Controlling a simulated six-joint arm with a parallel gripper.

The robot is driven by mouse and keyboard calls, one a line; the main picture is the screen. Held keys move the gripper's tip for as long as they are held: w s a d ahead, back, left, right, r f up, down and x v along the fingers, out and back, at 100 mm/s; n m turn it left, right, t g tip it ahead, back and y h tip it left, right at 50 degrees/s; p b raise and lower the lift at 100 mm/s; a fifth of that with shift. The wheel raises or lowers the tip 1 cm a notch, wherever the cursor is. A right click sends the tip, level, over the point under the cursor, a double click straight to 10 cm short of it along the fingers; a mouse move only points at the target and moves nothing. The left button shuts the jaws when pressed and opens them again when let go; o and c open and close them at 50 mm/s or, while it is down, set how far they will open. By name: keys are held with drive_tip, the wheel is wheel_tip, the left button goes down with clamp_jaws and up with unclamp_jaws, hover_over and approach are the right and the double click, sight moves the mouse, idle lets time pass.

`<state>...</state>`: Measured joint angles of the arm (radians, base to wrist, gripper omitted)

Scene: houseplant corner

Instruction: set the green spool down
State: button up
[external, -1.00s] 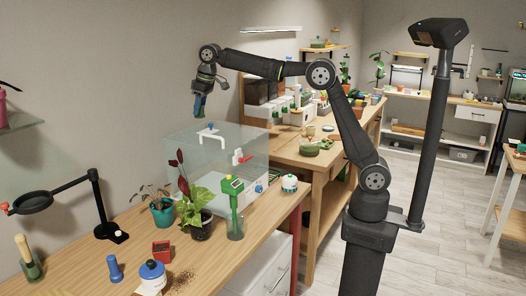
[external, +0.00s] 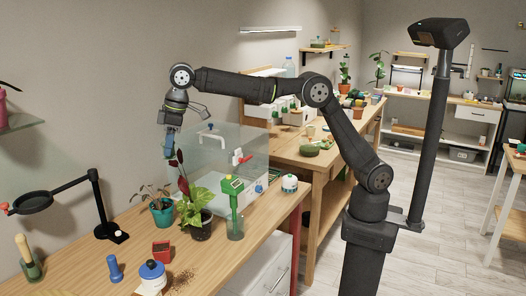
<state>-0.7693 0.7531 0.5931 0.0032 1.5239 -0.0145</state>
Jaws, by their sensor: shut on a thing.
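My gripper (external: 170,146) hangs pointing down over the left bench, beside the upper left of the clear box. Its blue fingers are shut on the green spool (external: 167,153), which shows only as a small greenish patch between them. The spool is held in the air, well above the bench top (external: 85,268). Its details are too small to tell.

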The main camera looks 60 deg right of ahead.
wheel_tip(320, 180, down, 30)
drive_tip(key=shift+f, duration=0.15)
idle(0.4)
drive_tip(key=shift+f, duration=0.1)
drive_tip(key=o, duration=0.6)
drive_tip(key=shift+f, duration=0.1)
drive_tip(key=o, duration=0.4)
drive_tip(key=shift+o, duration=0.2)
wheel_tip(320, 180, up, 9)
drive_tip(key=shift+s+d+r, duration=0.2)
drive_tip(key=shift+s+d, duration=0.1)
drive_tip(key=shift+r, duration=0.45)
drive_tip(key=c, duration=0.3)
